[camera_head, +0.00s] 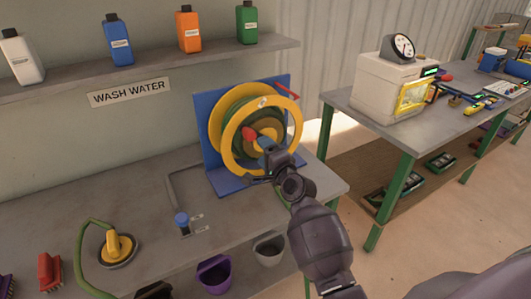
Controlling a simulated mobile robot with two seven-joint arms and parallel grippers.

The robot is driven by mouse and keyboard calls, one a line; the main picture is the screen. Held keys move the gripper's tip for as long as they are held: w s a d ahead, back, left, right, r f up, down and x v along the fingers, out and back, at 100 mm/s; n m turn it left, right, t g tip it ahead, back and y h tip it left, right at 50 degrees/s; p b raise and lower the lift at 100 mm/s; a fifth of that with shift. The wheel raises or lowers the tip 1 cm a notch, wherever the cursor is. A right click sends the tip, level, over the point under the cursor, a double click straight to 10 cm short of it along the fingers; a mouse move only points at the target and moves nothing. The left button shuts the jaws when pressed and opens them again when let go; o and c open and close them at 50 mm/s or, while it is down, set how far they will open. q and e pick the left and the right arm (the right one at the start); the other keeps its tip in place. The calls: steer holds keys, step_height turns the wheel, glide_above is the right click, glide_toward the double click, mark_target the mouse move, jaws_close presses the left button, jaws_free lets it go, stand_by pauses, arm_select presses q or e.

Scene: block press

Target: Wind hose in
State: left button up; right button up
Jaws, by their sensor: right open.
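The hose reel (228,112) has yellow rims and stands upright on a blue backboard and base at the right end of the grey bench. Dark green hose shows wound between its rims. A red knob (249,133) shows at the front of the reel, just left of my right gripper (264,146). The gripper is open and in front of the reel's lower middle; whether it touches the knob I cannot tell. A green hose (80,256) loops over the bench at the lower left, beside a yellow fitting (119,246) on a round base. My left gripper is out of view.
A blue-topped tap (182,221) stands mid-bench. A red brush (48,272) lies at the lower left. A purple bucket (213,276) and a grey bucket (269,250) sit below the front edge. A shelf (150,67) with bottles runs above. A second table (365,119) stands right.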

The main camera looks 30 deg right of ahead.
mark_target(252, 136)
steer(key=shift+s, duration=0.1)
steer(key=shift+w+a+r+n+h+b, duration=0.15)
steer(key=shift+w+n, duration=1.65)
steer(key=shift+n, duration=1.1)
steer(key=shift+w+d+r+n+h+b, duration=0.1)
steer(key=shift+w+n+h+b, duration=0.1)
steer(key=shift+w+n, duration=2.15)
steer(key=shift+w+a+r+n+h+b, duration=0.15)
steer(key=shift+w+n, duration=1.1)
steer(key=shift+n, duration=2.2)
steer(key=shift+f, duration=0.1)
jaws_close()
steer(key=shift+d, duration=0.1)
